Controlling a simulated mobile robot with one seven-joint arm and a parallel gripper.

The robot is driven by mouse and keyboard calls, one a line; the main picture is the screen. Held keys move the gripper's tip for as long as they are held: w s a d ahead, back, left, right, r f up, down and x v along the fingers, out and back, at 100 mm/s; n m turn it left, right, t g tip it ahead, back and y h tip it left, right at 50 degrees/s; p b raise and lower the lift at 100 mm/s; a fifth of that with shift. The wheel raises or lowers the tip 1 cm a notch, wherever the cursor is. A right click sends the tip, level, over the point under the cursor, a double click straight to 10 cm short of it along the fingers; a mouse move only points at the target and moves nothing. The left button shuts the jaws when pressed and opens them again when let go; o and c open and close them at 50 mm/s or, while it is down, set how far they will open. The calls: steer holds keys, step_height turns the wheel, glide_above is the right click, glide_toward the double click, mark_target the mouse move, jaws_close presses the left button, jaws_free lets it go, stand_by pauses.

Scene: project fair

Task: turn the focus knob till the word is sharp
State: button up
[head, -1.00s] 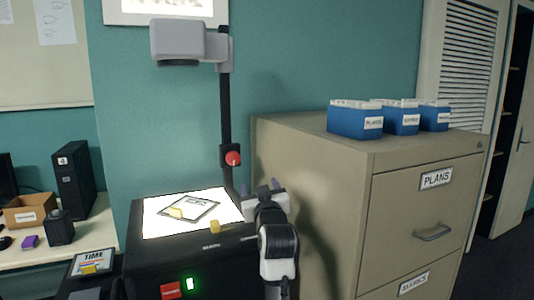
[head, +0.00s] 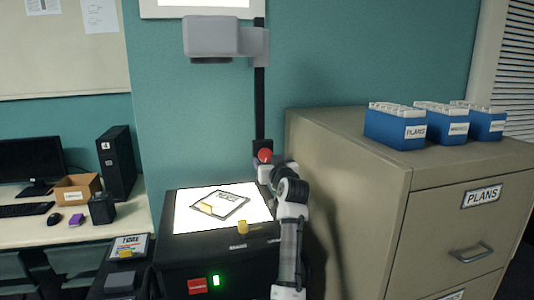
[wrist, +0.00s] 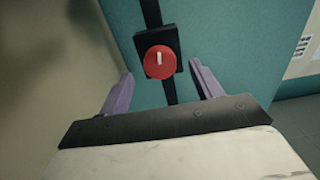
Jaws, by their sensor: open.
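The red focus knob (head: 265,155) sits on a black block on the projector's upright post (head: 260,95). In the wrist view the red knob (wrist: 160,61) has a white mark pointing nearly straight up. My gripper (wrist: 163,82) is open, with its two purple fingers spread either side of the knob's line and nothing between them. The knob lies beyond the fingertips, apart from them. In the head view my gripper (head: 266,172) is just below the knob. The lit stage (head: 188,216) holds a framed transparency (head: 233,200). The screen (head: 200,3) shows only its bottom edge, so the word is hidden.
A beige filing cabinet (head: 345,190) stands close on the right, with blue boxes (head: 395,131) on top. The grey projector head (head: 222,38) overhangs the stage. A desk (head: 120,222) stands left.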

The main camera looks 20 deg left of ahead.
mark_target(267, 157)
steer(key=shift+p+x, duration=0.55)
steer(key=shift+x, duration=1.4)
steer(key=c, duration=1)
steer(key=shift+d+f+n+b, duration=0.1)
steer(key=shift+f+n+b, duration=0.2)
steer(key=shift+n+b, duration=0.9)
steer(key=shift+b, duration=0.55)
steer(key=shift+r+n+b, duration=0.15)
steer(key=shift+n+b, duration=0.55)
steer(key=shift+n, duration=0.4)
steer(key=shift+r+n, duration=0.15)
steer(key=shift+n, duration=0.35)
